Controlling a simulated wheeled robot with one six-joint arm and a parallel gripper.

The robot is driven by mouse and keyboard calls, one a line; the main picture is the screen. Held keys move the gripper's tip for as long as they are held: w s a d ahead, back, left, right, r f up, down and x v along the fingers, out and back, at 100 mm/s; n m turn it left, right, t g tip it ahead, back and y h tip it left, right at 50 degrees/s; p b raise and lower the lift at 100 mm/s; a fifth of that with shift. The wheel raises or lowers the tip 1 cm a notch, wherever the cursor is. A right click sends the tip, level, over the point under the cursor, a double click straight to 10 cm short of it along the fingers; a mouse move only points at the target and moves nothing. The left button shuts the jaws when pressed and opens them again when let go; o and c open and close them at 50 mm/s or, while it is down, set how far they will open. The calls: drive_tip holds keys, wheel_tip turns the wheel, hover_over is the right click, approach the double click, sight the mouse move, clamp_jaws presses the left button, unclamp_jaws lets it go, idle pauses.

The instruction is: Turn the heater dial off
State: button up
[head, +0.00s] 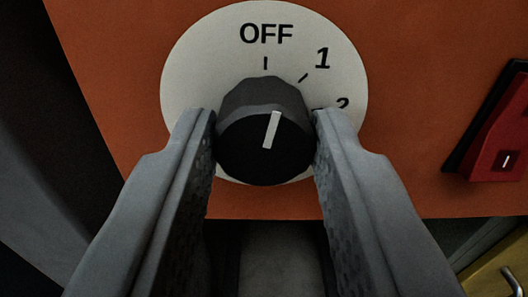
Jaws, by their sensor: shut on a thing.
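The heater dial (266,140) is a black round knob with a white pointer line (271,130). It sits on a round off-white plate (196,75) marked OFF, 1 and 2. The pointer line is close to upright and leans slightly right at its top, pointing near the OFF tick (265,63), a little toward the 1 side. My gripper (265,140) has one finger on each side of the knob and is shut on it. The right finger partly covers the 2 mark.
The plate is on an orange panel (420,130). A red switch (500,125) in a black frame is on the panel at the right. A yellow thing (500,270) with a metal handle shows at the lower right. The area left of the panel is dark.

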drive_tip(key=shift+n, duration=1.1)
drive_tip(key=shift+f, duration=0.1)
drive_tip(key=o, duration=1)
drive_tip(key=shift+s, duration=0.1)
drive_tip(key=s, duration=1.7)
drive_tip(key=shift+s, duration=0.1)
drive_tip(key=shift+r, duration=0.2)
